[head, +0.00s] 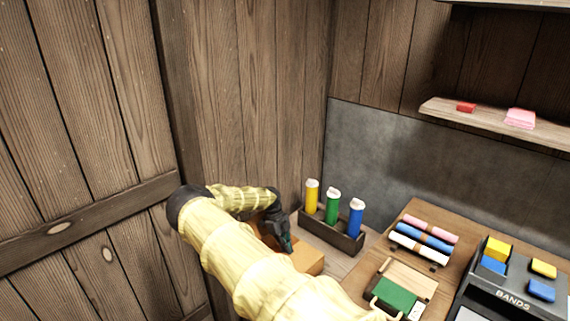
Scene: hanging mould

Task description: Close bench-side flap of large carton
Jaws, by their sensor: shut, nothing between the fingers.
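An orange-brown carton (309,261) sits low in the corner beside the workbench, left of the bottle rack. My yellow-sleeved arm covers much of it, so its full shape and most of its flaps are hidden. I cannot clearly make out the bench-side flap or its angle. My gripper (287,245) is dark, points downward and is shut and empty at the carton's top. Whether it touches the carton is too small to tell.
A dark rack (331,236) with yellow, green and blue bottles stands just right of the carton. The bench holds rolls (423,242), a green-topped block (396,296) and a BANDS box (513,294). Plank walls close in behind and left; a shelf (500,123) hangs at upper right.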

